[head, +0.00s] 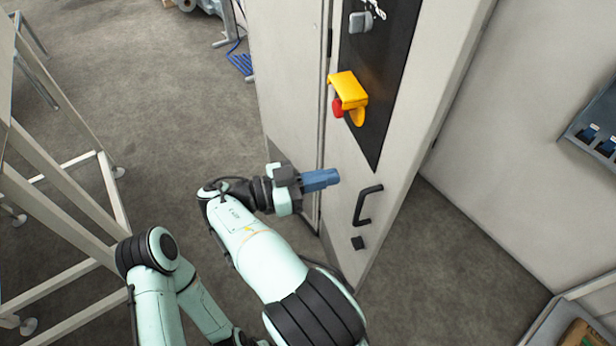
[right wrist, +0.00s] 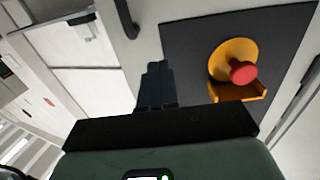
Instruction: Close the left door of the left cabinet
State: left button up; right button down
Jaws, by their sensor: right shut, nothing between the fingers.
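A pale grey cabinet door (head: 345,215) stands upright in the middle of the head view, with a black handle (head: 367,205) low near its right edge. A black panel (head: 388,75) on it carries a red button with a yellow guard. I cannot tell how far the door stands from its frame. My right gripper (head: 336,178) is shut and empty, in front of the door just left of the handle; contact is unclear. In the right wrist view its fingers (right wrist: 157,68) are together, and the handle (right wrist: 126,20) is at the top. My left gripper is not in view.
The red button (right wrist: 243,72) and yellow guard (head: 350,92) stick out above the right gripper. A white metal frame (head: 60,215) stands at the left. Grey floor (head: 140,95) is open between frame and cabinet. A pale wall (head: 530,150) with a blue-grey rack (head: 592,135) is at the right.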

aim_at(378, 166)
jog(key=x, duration=0.8)
jog(key=shift+w+d+p, duration=0.1)
jog(key=shift+d+p, duration=0.05)
jog(key=shift+p, duration=0.15)
jog(key=shift+d, duration=0.15)
